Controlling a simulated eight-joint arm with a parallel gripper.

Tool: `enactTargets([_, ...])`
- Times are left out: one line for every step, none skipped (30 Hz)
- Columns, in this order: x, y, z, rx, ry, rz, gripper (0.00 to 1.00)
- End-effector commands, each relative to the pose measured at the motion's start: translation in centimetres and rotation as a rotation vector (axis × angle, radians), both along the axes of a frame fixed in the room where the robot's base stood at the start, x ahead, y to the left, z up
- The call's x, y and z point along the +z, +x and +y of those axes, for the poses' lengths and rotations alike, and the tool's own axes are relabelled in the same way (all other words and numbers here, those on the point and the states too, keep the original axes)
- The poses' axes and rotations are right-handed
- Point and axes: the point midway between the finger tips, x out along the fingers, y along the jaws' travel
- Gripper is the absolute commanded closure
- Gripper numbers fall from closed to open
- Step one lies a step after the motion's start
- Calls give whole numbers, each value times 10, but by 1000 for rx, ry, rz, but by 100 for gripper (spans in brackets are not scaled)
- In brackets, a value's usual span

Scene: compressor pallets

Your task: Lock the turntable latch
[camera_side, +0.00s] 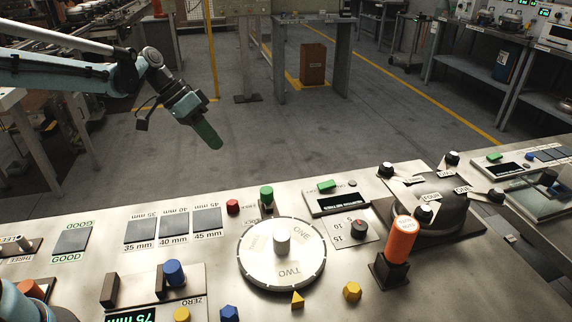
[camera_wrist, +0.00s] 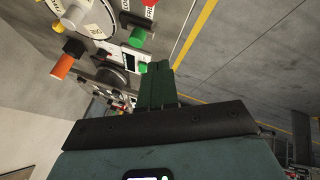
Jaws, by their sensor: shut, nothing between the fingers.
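The turntable (camera_side: 257,270) is a round pale disc with ONE and TWO lettered on it and a white central knob (camera_side: 282,242). A green-topped knob (camera_side: 266,193), which appears to be the latch, stands upright at its far edge. In the wrist view the turntable (camera_wrist: 98,12) is at the upper left, with the green knob (camera_wrist: 137,37) beside it. My gripper (camera_side: 209,136) has green fingers, shut and empty. It is in the air beyond the bench's far edge, up and left of the knob. The fingers also show in the wrist view (camera_wrist: 160,68).
A red button (camera_side: 232,206) stands left of the green knob. A panel with a green button (camera_side: 326,185) and a dial (camera_side: 358,228) is to the right. An orange cylinder (camera_side: 401,240) stands upright in a dark holder. Air around my gripper looks clear.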

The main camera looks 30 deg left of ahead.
Motion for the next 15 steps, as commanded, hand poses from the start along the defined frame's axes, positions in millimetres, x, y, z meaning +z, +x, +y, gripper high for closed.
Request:
enactTargets([-5, 6, 4, -15, -16, -1, 100])
enactTargets([-7, 8, 5, -25, -25, -3, 100])
enactTargets([-9, 11, 7, -37, -36, -6, 100])
enactTargets([-11, 13, 8, -45, -43, -6, 100])
enactTargets([-12, 15, 9, -52, -49, -8, 100])
enactTargets([-14, 17, 9, -60, -56, -11, 100])
enactTargets([-15, 18, 10, -64, -61, -12, 100])
enactTargets([-16, 18, 11, -69, -64, -12, 100])
enactTargets([-17, 19, 11, -73, -68, -13, 100])
enactTargets([-17, 20, 12, -75, -70, -14, 100])
enactTargets([-17, 20, 12, -78, -71, -14, 100])
enactTargets([-18, 20, 12, -79, -72, -14, 100])
enactTargets([-18, 20, 12, -80, -73, -14, 100])
enactTargets([-18, 20, 12, -80, -73, -14, 100])
enactTargets([-18, 20, 12, -80, -73, -14, 100])
